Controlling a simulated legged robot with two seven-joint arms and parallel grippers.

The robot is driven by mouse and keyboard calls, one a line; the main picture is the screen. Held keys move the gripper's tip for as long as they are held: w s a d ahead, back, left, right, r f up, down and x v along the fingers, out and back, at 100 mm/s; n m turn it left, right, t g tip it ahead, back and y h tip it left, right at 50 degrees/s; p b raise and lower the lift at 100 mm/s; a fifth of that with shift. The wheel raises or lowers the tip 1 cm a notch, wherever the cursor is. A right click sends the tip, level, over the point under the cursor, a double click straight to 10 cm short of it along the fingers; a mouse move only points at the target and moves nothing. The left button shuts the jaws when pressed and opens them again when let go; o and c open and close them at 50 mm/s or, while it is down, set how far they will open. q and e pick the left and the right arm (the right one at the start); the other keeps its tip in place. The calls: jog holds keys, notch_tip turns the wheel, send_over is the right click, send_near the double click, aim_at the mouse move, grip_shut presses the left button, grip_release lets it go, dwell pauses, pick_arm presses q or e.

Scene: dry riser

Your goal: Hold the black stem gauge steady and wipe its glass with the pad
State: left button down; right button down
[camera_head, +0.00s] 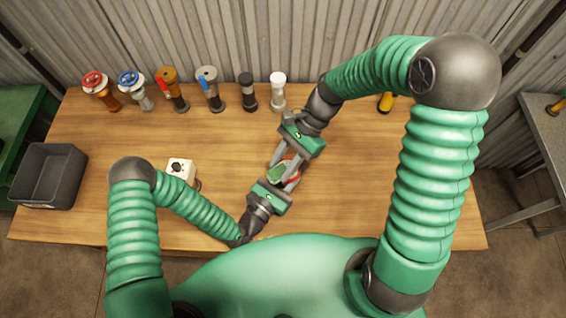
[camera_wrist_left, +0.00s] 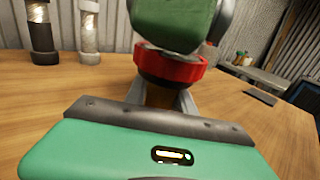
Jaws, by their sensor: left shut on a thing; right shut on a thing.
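The gauge, with a red rim (camera_head: 292,166), is between my two grippers over the middle of the table. In the left wrist view its red ring (camera_wrist_left: 172,67) sits above a dark body and a short stem. My left gripper (camera_head: 283,182) is shut on the stem from the near side. My right gripper (camera_head: 284,160) comes from the far right, shut on the green pad (camera_head: 277,173). The pad also shows in the left wrist view (camera_wrist_left: 175,24), right above the red ring; whether it touches the glass is unclear. The pad hides the gauge's face.
Several valves and fittings line the table's back, including a black cylinder (camera_head: 248,92) and a white one (camera_head: 278,92). A white box with a black knob (camera_head: 180,170) stands left of my left gripper. A grey bin (camera_head: 27,176) is at the far left. The right side of the table is mostly clear.

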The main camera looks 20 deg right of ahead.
jog(key=shift+w+d, duration=0.25)
jog(key=shift+d, duration=0.25)
jog(key=shift+w+d, duration=0.2)
jog(key=shift+d, duration=0.3)
jog(key=shift+s+a+f, duration=0.1)
jog(key=shift+s+a, duration=0.2)
jog(key=shift+a, duration=0.3)
jog(key=shift+s+a, duration=0.25)
jog(key=shift+a, duration=0.3)
jog(key=shift+w+d, duration=0.3)
jog(key=shift+d, duration=0.3)
jog(key=shift+w+d, duration=0.25)
jog(key=shift+d, duration=0.3)
jog(key=shift+r, duration=2.15)
jog(key=d, duration=0.8)
